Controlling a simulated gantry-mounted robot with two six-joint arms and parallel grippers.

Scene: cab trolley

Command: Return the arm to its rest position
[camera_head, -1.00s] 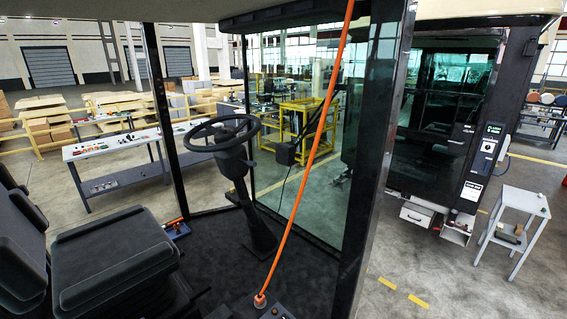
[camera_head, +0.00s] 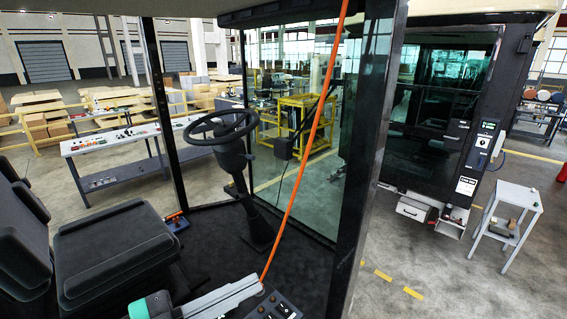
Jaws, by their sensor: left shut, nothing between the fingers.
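My left arm, light grey with a teal cap, comes into the head view at the bottom, low inside the cab. My left gripper (camera_head: 250,291) is at the right end of it, shut and empty. Its tip shows close to the foot of the orange cable (camera_head: 305,153); I cannot tell if they touch. My right gripper is not in view.
The seat (camera_head: 115,245) is left of my arm. The steering wheel (camera_head: 220,130) on its column stands beyond it. A black switch panel (camera_head: 283,308) is just right of the gripper. A dark cab pillar (camera_head: 368,190) rises farther right. A small grey trolley (camera_head: 515,195) stands outside.

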